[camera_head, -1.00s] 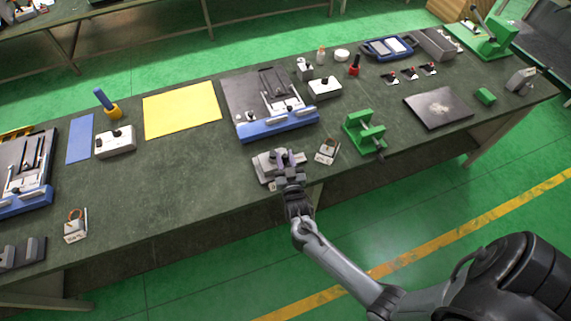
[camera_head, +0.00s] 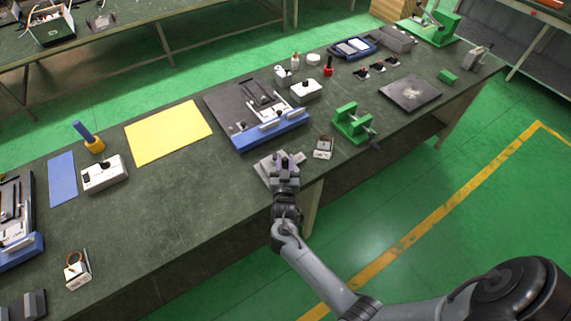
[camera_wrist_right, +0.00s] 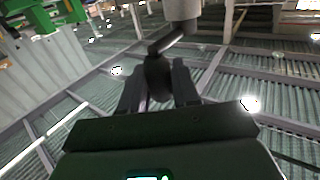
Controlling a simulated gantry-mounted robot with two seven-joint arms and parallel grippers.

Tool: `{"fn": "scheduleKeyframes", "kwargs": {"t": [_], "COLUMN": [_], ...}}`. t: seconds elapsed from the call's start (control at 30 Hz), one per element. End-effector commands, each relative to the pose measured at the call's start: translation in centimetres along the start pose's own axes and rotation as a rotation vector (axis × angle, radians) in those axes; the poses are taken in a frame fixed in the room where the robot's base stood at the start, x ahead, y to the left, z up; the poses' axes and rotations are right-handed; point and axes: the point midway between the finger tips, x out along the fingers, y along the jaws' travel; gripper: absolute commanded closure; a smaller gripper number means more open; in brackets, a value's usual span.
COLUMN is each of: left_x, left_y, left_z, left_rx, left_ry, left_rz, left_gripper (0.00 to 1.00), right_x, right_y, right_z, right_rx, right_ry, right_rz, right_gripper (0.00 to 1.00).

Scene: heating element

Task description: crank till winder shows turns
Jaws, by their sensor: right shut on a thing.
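The winder (camera_head: 268,181) is a small grey device at the front edge of the green bench in the head view, partly hidden by my right gripper. My right gripper (camera_head: 287,172) reaches it from the front. In the right wrist view my right gripper (camera_wrist_right: 158,85) has its two dark fingers shut around the dark crank knob (camera_wrist_right: 157,66). A dark crank arm (camera_wrist_right: 166,41) runs from the knob to a pale grey cylinder (camera_wrist_right: 181,8) at the top. I cannot read any turn count. My left gripper is not in view.
A small box with a coil (camera_head: 323,147) and a green vise (camera_head: 353,124) stand right of the winder. A blue-edged fixture (camera_head: 270,131) lies behind it. A yellow sheet (camera_head: 168,132) and a white box with a black knob (camera_head: 103,175) are further left. The bench between is clear.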

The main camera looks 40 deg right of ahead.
Motion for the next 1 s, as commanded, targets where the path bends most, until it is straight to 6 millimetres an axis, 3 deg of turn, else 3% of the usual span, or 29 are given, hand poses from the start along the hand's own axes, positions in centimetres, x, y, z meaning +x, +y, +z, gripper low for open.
{"fn": "scheduleKeyframes", "kwargs": {"t": [0.27,0.3,0.4,0.77,1.0], "left_x": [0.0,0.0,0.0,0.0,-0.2], "left_y": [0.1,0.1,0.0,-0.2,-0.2], "left_z": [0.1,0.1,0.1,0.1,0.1], "left_rx": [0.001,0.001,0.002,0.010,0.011], "left_ry": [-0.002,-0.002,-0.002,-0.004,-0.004], "left_rz": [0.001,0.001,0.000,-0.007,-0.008], "left_gripper": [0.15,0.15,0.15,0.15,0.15], "right_x": [0.0,0.0,0.0,0.0,0.0], "right_y": [-0.1,-0.1,-0.1,0.0,-0.1], "right_z": [0.0,0.0,0.0,-0.3,-3.0], "right_rx": [0.001,0.000,0.000,0.000,0.002], "right_ry": [0.000,-0.001,-0.001,-0.001,0.002], "right_rz": [-0.002,-0.002,-0.002,-0.001,-0.001], "right_gripper": [1.00,0.63,0.51,0.51,0.51]}}
